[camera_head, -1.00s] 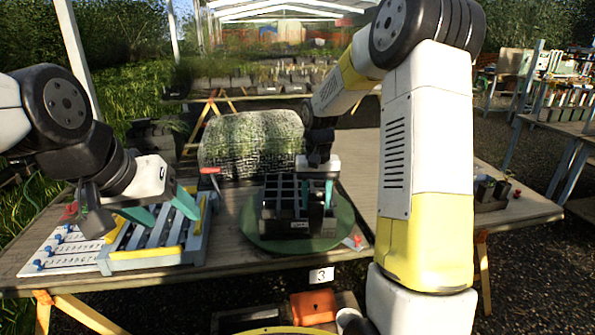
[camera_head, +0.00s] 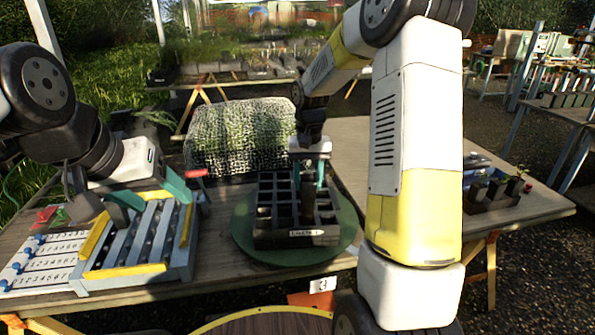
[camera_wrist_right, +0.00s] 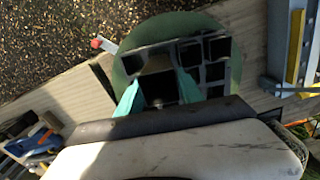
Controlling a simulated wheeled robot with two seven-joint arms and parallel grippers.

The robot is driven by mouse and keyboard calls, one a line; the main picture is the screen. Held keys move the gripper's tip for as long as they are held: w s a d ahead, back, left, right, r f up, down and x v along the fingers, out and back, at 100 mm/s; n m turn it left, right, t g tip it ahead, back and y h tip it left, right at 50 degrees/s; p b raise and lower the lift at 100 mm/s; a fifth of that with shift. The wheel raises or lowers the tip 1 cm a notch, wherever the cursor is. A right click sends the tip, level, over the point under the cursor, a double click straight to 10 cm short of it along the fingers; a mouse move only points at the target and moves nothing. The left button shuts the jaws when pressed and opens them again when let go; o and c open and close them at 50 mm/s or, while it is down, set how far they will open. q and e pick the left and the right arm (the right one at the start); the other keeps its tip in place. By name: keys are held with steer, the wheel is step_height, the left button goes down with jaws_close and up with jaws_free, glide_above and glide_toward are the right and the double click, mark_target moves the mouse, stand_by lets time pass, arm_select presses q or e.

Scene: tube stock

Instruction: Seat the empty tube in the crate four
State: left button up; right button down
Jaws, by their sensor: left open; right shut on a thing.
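A black crate (camera_head: 262,238) with several square cells and a pale label on its front stands on a round green disc (camera_head: 342,228). The label is too small to read surely. My right gripper (camera_head: 308,172) is above the crate, pointing down, shut on a dark tube (camera_head: 308,200). The tube's lower end is among the cells; how deep it sits I cannot tell. My left gripper (camera_head: 150,196) is open over a grey slatted rack.
The grey rack (camera_head: 180,272) with yellow bars stands left of the disc. A white numbered board (camera_head: 45,262) with blue knobs lies at the far left. A mesh-covered block (camera_head: 240,135) stands behind the crate. Small pots (camera_head: 492,190) stand at the right; the table before them is bare.

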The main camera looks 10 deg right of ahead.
mark_target(307, 191)
steer(key=shift+f, duration=0.65)
steer(key=shift+f, duration=0.4)
steer(key=shift+f, duration=4.55)
steer(key=shift+s+f, duration=0.15)
steer(key=shift+f, duration=0.2)
steer(key=c, duration=0.7)
jaws_free()
steer(key=shift+f, duration=0.1)
step_height(307, 191, up, 8)
steer(key=shift+r, duration=0.2)
